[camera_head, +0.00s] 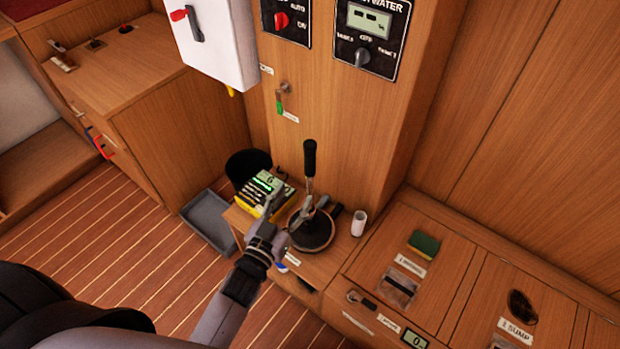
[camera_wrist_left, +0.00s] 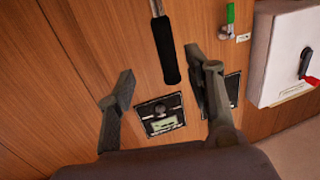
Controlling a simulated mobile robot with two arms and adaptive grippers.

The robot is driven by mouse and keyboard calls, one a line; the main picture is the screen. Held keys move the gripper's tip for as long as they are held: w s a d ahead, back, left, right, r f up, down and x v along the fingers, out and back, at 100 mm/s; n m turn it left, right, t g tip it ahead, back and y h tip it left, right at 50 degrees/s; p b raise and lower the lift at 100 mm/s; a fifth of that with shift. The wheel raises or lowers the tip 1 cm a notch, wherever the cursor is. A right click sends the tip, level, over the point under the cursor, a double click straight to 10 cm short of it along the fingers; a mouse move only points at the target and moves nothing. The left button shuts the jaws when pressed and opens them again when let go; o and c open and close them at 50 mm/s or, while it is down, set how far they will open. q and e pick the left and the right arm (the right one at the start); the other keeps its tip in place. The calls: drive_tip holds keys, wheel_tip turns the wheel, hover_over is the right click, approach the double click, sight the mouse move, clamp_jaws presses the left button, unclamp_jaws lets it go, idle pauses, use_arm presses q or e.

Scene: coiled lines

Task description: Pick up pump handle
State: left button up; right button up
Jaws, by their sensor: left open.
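The pump handle (camera_head: 310,160) has a black grip on a metal rod and stands upright from a round black pump base (camera_head: 314,236) on the low wooden counter. My left gripper (camera_head: 291,207) is open in front of the pump, lower in the picture than the black grip. In the left wrist view the handle (camera_wrist_left: 168,55) appears upside down, its grip end lying between the directions of the two open fingers of my left gripper (camera_wrist_left: 162,68). Nothing is between the fingertips that I can see held. My right gripper is not in view.
A yellow meter (camera_head: 262,193) stands just left of the pump, and a white cup (camera_head: 358,223) stands to its right. A wooden panel with switches rises behind. A grey tray (camera_head: 209,222) is on the floor at left. A green sponge (camera_head: 424,243) lies farther right.

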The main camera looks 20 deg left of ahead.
sight(308, 166)
use_arm(q)
drive_tip(key=w, duration=0.6)
drive_tip(key=shift+w+d, duration=0.25)
drive_tip(key=shift+d, duration=0.15)
drive_tip(key=shift+w+r+p, duration=0.15)
drive_tip(key=shift+w+p, duration=0.05)
drive_tip(key=shift+w, duration=1.15)
drive_tip(key=shift+w+r+p, duration=0.15)
drive_tip(key=shift+w, duration=1.15)
drive_tip(key=shift+c, duration=0.4)
clamp_jaws()
